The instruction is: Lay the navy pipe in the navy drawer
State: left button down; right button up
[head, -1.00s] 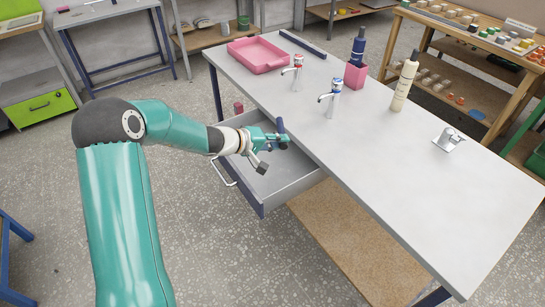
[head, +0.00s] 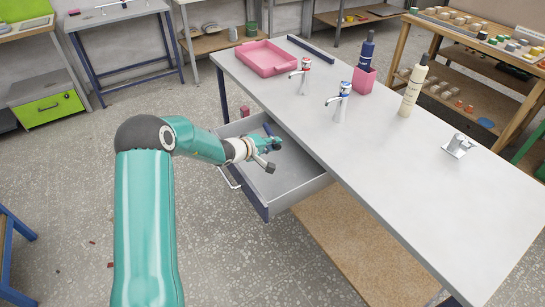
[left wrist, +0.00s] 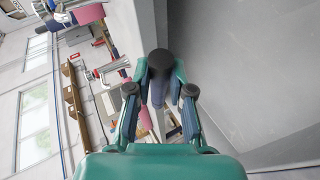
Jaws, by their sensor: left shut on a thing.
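The navy drawer (head: 250,190) is pulled out from the long grey-topped table. It has a navy front, a bar handle and a grey inside. My left gripper (head: 274,145) is over the drawer's opening, near its far side. It is shut on the navy pipe (head: 267,129), a short dark piece that stands out above the fingers. In the left wrist view the pipe (left wrist: 160,78) sits between the two fingers, its dark round end towards the camera. A grey panel lies beside it on the right. I cannot tell whether the pipe touches the drawer.
On the tabletop (head: 420,190) stand a pink tray (head: 268,58), a navy bar (head: 311,47), several chrome taps (head: 340,101), a navy bottle (head: 367,50) in a pink holder (head: 363,78) and a cream bottle (head: 413,87). The table's edge runs close by the gripper.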

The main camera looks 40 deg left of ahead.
pick_arm(q)
jog(key=shift+f+p, duration=0.35)
jog(key=shift+f, duration=2.4)
jog(key=shift+f+b, duration=0.6)
jog(key=shift+b, duration=0.75)
jog(key=c, duration=1)
grip_release()
jog(key=shift+c, duration=0.2)
jog(key=shift+r, duration=0.1)
